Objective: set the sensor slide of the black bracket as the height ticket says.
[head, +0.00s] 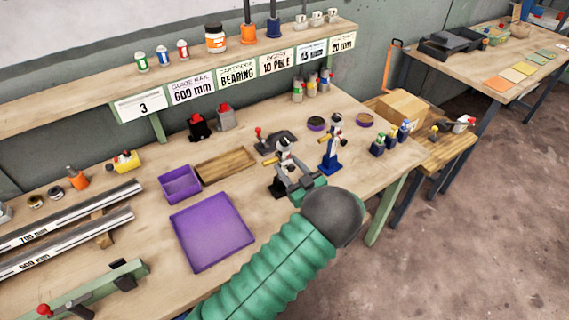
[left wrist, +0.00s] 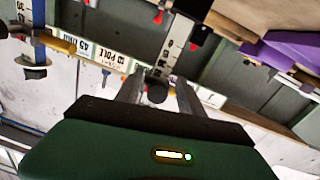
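The black bracket (head: 282,168) stands upright on the bench, its white scale post rising from a dark base. In the left wrist view its scale (left wrist: 174,45) shows black marks, too small to read surely. My left gripper (head: 297,186) is at the bracket's near side. In the left wrist view its two grey fingers (left wrist: 158,92) stand apart, with a dark round knob between them and gaps at both sides. The shelf tickets include one reading 45 mm (head: 313,50) and one reading 20 mm (head: 342,42); their small headings are unreadable. My right gripper is out of view.
A blue bracket (head: 330,150) stands close right of the black one. A red-knobbed dark fixture (head: 276,142) is behind. A purple tray (head: 210,232), a purple bin (head: 180,184) and a wooden tray (head: 226,166) lie left.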

